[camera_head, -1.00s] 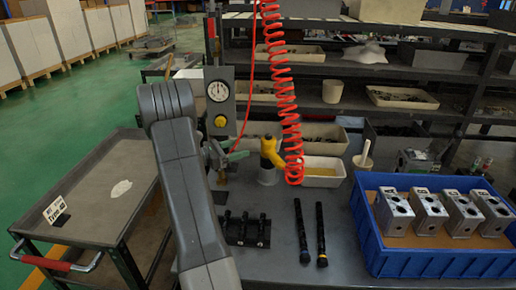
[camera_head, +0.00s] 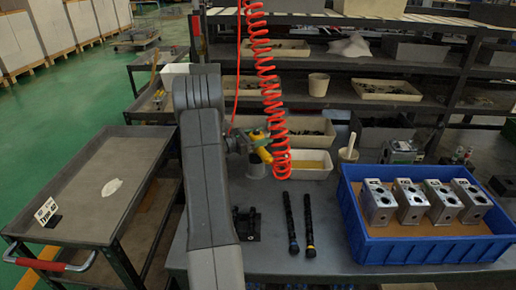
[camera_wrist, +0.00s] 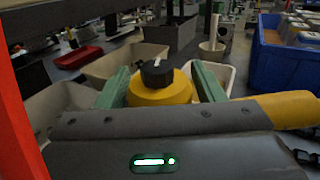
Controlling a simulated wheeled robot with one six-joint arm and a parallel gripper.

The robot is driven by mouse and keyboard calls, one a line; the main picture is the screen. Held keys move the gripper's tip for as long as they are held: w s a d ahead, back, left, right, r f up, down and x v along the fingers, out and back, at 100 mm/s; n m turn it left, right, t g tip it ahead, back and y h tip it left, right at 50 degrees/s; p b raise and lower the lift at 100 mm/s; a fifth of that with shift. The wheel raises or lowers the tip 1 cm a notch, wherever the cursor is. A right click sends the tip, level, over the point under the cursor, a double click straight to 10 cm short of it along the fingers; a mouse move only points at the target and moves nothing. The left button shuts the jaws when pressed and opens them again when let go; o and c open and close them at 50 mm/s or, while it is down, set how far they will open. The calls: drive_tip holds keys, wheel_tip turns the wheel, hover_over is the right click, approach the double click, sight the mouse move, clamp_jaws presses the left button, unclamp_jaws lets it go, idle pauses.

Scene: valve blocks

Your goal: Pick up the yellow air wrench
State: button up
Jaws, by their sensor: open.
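A yellow part also shows at the right of the wrist view. In the head view, my gripper (camera_head: 241,141) is beside the wrench and partly hidden by my arm.
The red coiled hose (camera_head: 268,85) hangs at the wrench. A blue crate (camera_head: 420,250) with several metal valve blocks stands right. Two black rods (camera_head: 290,222) and a black rack (camera_head: 247,223) lie in front. Bins line the shelves behind; a grey cart (camera_head: 90,190) stands left.

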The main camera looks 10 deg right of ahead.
drive_tip(key=shift+d, duration=0.2)
drive_tip(key=c, duration=0.8)
drive_tip(key=shift+w+r, duration=0.1)
drive_tip(key=shift+c, duration=1.3)
drive_tip(key=shift+r, duration=0.1)
